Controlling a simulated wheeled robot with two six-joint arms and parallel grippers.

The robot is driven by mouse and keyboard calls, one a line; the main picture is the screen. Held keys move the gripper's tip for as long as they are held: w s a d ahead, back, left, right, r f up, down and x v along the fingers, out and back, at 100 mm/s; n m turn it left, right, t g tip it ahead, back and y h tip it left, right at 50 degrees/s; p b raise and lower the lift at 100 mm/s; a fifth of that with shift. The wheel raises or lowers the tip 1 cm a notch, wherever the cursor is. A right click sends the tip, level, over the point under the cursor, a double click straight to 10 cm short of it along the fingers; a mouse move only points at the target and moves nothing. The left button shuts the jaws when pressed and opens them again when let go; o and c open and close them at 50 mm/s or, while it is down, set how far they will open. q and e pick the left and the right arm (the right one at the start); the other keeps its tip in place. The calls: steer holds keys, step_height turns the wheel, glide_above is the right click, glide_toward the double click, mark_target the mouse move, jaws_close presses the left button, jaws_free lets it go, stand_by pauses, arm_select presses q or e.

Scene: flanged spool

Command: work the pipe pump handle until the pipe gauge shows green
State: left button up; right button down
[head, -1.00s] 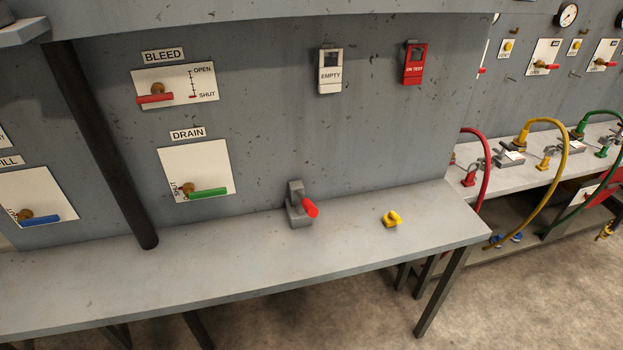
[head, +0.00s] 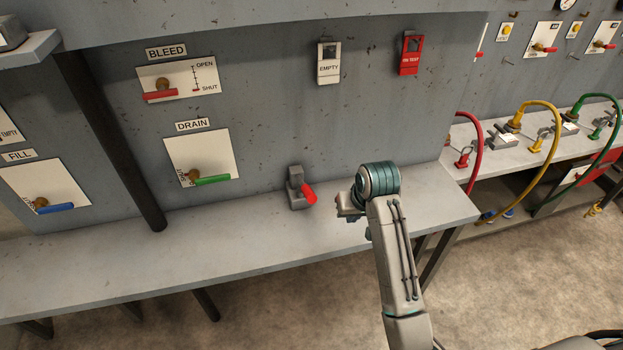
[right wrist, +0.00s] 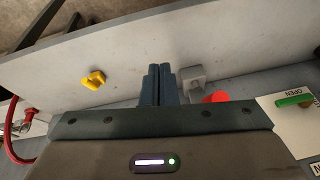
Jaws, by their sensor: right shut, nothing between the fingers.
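No pump is labelled. A grey bracket (head: 296,188) with a red handle (head: 309,193) stands on the bench against the wall panel. In the right wrist view the grey bracket (right wrist: 193,84) and red handle (right wrist: 216,97) show just right of my fingers. My right gripper (head: 346,207) is over the bench, right of the red handle and apart from it. In its wrist view the gripper (right wrist: 159,72) is shut and empty. My left gripper is out of view. I cannot tell which gauge is the pipe gauge; a dial (head: 567,4) is cut off at top right.
A yellow hook (right wrist: 94,79) sits on the bench; my right arm hides it in the head view. BLEED (head: 158,95), DRAIN (head: 212,180) and FILL (head: 55,207) levers are on the panel. A dark post (head: 108,140) stands left.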

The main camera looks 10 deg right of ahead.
steer(key=w+a+r+y, duration=0.1)
steer(key=w+a+r, duration=0.4)
steer(key=w+r, duration=0.7)
steer(key=shift+a+r, duration=0.15)
steer(key=shift+r, duration=0.7)
steer(key=shift+f, duration=0.1)
